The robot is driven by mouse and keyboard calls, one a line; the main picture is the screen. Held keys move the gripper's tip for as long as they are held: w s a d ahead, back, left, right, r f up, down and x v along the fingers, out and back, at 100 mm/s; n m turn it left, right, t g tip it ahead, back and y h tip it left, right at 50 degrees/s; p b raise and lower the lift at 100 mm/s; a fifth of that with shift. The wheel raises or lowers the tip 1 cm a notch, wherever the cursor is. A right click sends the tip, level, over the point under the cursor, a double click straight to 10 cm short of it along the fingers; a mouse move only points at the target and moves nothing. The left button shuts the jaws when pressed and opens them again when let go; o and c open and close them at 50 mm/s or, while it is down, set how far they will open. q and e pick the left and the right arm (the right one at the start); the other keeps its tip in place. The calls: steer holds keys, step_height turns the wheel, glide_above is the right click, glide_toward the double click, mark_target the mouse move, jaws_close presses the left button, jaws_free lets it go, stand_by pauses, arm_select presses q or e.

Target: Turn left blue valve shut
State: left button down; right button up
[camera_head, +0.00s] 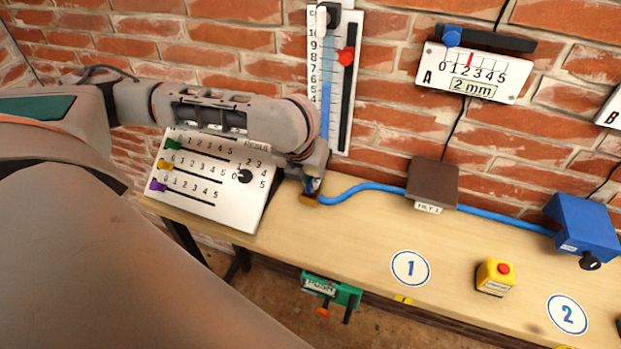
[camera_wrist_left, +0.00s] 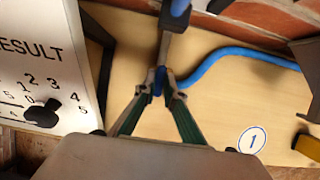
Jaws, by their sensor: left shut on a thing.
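The left blue valve (camera_head: 314,184) is at the back of the table, at the left end of the blue hose and below the tall scale. It is mostly hidden by my left wrist. My left gripper (camera_head: 312,186) reaches down to it from above. In the left wrist view, my left gripper (camera_wrist_left: 163,86) has its fingertips closed on a small blue part, the valve's handle (camera_wrist_left: 158,84). How far the handle is turned cannot be told. My right gripper is not in view.
A white result panel (camera_head: 205,178) stands just left of the valve. The tall scale (camera_head: 347,100) rises behind it. The blue hose (camera_head: 370,188) runs right to a brown box (camera_head: 432,183) and a blue pump box (camera_head: 583,228). A yellow button box (camera_head: 495,277) stands at the front right.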

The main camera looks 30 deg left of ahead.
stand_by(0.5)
arm_select(q)
steer(key=c, duration=2.1)
jaws_free()
steer(key=shift+c, duration=0.2)
steer(key=shift+r, duration=0.1)
steer(key=shift+s+r, duration=0.1)
steer(key=shift+r, duration=0.15)
steer(key=v, duration=1.1)
steer(key=shift+r, duration=0.2)
steer(key=shift+s, duration=0.2)
